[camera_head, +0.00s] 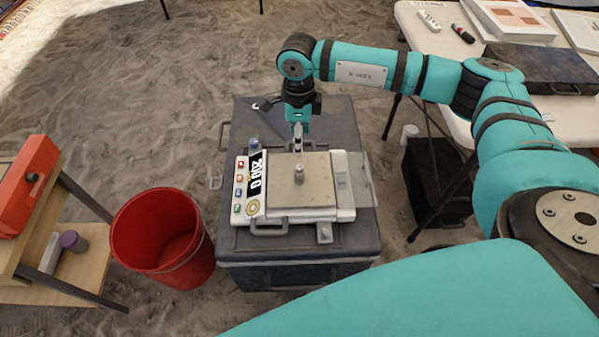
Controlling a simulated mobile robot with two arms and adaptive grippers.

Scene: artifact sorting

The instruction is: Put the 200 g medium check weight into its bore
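A small grey metal weight (298,175) stands on the square beige pan (318,193) of a white scale. It looks like a check weight, but no marking on it is legible. The scale's black display (256,176) is turned sideways and seems to read about 200. My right gripper (298,143) points down near the back edge of the pan, behind the weight and apart from it. Its fingers look narrow and close together, but whether they are shut or hold something is unclear. My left gripper is out of view. I cannot make out the bore for certain.
The scale rests on a dark grey case (300,250) on sandy ground. A small metal block (324,233) sits at its front edge. A red bucket (140,232) and a wooden shelf (75,272) stand left. A white table (440,40) stands at the back right.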

